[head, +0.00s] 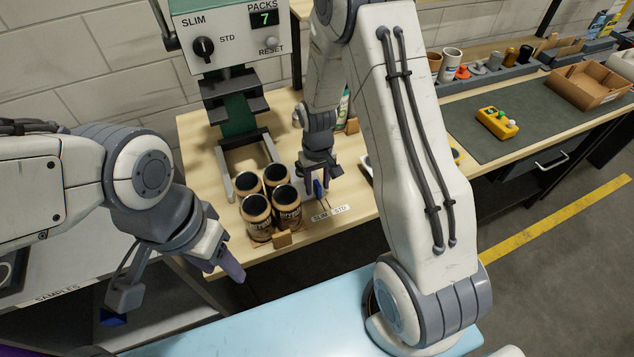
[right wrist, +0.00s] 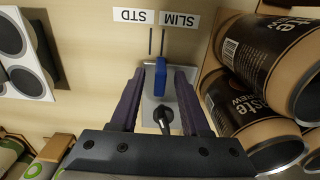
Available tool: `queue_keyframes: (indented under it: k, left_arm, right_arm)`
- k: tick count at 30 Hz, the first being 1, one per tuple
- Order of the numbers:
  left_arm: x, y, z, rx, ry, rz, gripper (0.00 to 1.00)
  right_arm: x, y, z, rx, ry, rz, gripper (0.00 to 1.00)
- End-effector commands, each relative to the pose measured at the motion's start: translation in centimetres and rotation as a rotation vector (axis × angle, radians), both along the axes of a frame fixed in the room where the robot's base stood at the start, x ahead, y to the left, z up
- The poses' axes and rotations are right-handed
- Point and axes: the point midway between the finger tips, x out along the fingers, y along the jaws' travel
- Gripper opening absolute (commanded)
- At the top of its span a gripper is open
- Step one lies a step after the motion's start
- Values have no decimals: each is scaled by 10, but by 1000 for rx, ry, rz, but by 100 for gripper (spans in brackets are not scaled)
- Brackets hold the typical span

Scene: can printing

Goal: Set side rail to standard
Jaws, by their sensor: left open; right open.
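The side rail's blue tab (right wrist: 160,78) stands on a pale plate with a dark round knob (right wrist: 163,116). In the right wrist view it lines up with the mark by the SLIM label (right wrist: 180,19), to the right of the STD label (right wrist: 133,16). My right gripper (right wrist: 160,88) is open, with its dark purple fingers on either side of the tab. In the head view the right gripper (head: 318,185) points down at the blue tab, just behind the label strip (head: 330,213). My left gripper (head: 224,266) is open and empty at the table's front left.
Several dark-labelled cans (head: 257,215) stand in a cluster left of the tab, close to my right gripper. A green-and-white machine (head: 235,40) with a SLIM/STD dial rises behind them. A yellow control box (head: 496,122) lies on the dark mat (head: 540,110) at right.

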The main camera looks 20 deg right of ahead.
Motion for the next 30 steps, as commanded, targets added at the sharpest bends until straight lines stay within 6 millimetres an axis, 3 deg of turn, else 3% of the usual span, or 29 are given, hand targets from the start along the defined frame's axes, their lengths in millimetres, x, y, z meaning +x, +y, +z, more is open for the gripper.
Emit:
queue_keyframes:
  k: [1, 3, 5, 30]
  left_arm:
    - [0, 0, 0, 0, 0, 0, 50]
    - [0, 0, 0, 0, 0, 0, 50]
    - [0, 0, 0, 0, 0, 0, 50]
    - [0, 0, 0, 0, 0, 0, 50]
  right_arm:
    - [0, 0, 0, 0, 0, 0, 46]
    - [0, 0, 0, 0, 0, 0, 20]
    - [0, 0, 0, 0, 0, 0, 0]
    - [0, 0, 1, 0, 1, 0, 0]
